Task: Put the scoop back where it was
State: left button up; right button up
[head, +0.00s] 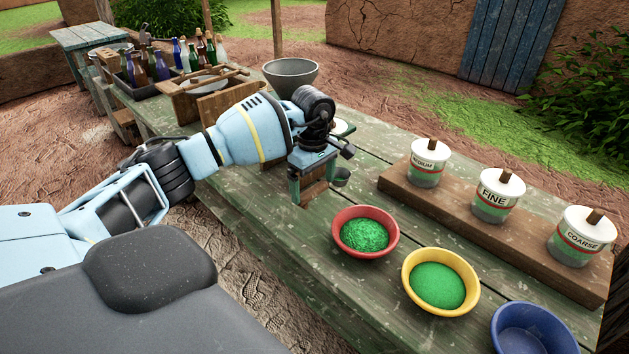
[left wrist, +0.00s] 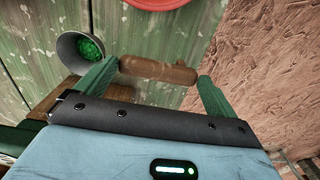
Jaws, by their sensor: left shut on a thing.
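My left gripper (head: 312,190) is shut on the scoop and holds it above the table, left of the red bowl (head: 337,238). The scoop's small grey cup (head: 342,176) shows beside the fingers in the head view. In the left wrist view the wooden handle of the scoop (left wrist: 158,70) lies between the fingertips (left wrist: 155,82). The cup, also in that view (left wrist: 65,50), has green granules inside. The red bowl holds green granules (head: 365,235). My right gripper is not in view.
A yellow bowl (head: 408,285) of green powder and a blue bowl (head: 498,335) stand to the right. Labelled jars MEDIUM (head: 427,175), FINE (head: 490,210) and COARSE (head: 572,252) stand on a wooden board (head: 450,212).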

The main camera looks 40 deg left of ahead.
aim_at(314, 197)
pick_arm(q)
notch_tip(314, 197, down, 3)
jog(key=shift+f+b, duration=0.2)
jog(key=shift+b, duration=0.4)
jog(key=shift+f+b, duration=0.65)
jog(key=shift+f, duration=0.8)
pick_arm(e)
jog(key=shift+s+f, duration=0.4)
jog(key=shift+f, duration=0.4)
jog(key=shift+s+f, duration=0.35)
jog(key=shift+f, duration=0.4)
pick_arm(q)
jog(key=shift+f, duration=0.6)
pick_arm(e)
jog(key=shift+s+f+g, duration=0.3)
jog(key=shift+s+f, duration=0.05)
pick_arm(q)
jog(key=o, duration=1.2)
jog(key=shift+c, duration=0.2)
jog(key=shift+r, duration=0.1)
jog(key=shift+r+b, duration=0.3)
jog(key=shift+r, duration=3.55)
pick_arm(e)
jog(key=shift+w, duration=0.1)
